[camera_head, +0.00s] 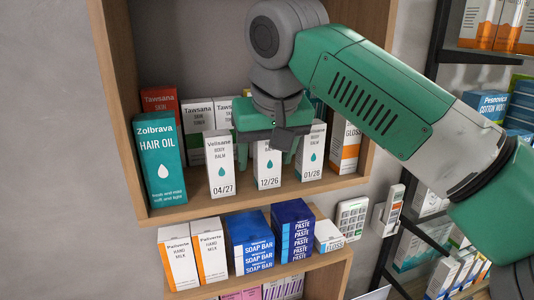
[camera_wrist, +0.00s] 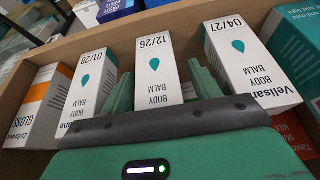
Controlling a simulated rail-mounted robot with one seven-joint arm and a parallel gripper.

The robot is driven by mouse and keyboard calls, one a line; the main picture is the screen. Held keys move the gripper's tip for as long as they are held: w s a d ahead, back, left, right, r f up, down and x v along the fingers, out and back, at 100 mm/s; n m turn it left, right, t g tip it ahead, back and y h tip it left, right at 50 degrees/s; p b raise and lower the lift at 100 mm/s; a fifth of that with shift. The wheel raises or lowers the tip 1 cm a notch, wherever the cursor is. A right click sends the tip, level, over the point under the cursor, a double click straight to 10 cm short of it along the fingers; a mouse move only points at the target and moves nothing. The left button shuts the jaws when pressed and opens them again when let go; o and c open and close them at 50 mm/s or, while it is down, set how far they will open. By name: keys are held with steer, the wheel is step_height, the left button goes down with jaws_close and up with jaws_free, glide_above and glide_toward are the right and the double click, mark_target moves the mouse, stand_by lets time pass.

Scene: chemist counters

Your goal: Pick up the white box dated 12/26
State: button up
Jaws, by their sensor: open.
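The white box dated 12/26 (camera_head: 268,170) is an upright body balm carton with a teal drop. It stands on the wooden shelf, in a row between two like boxes, and its top is hidden behind my gripper (camera_head: 268,137). In the wrist view, the 12/26 box (camera_wrist: 157,66) appears upside down, between the two green fingers of my gripper (camera_wrist: 162,88). The fingers are open, one on each side of the box, with visible gaps. I cannot tell how far they reach along its sides.
The white box dated 04/27 (camera_head: 220,166) stands close on the left, and the 01/28 box (camera_head: 311,152) on the right. A teal hair oil box (camera_head: 160,158) is at the far left. The wooden shelf (camera_head: 245,200) has side walls. Blue soap boxes (camera_head: 250,243) stand below.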

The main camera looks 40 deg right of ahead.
steer(key=c, duration=1.1)
steer(key=shift+o, duration=0.2)
steer(key=shift+r, duration=0.15)
steer(key=shift+r, duration=0.25)
step_height(320, 180, up, 2)
steer(key=shift+a+r+b, duration=0.1)
steer(key=shift+r+b, duration=0.05)
steer(key=shift+b, duration=0.3)
steer(key=s+a+r+b, duration=0.2)
steer(key=s+a+b, duration=0.4)
steer(key=s+a, duration=0.4)
steer(key=shift+a, duration=1.2)
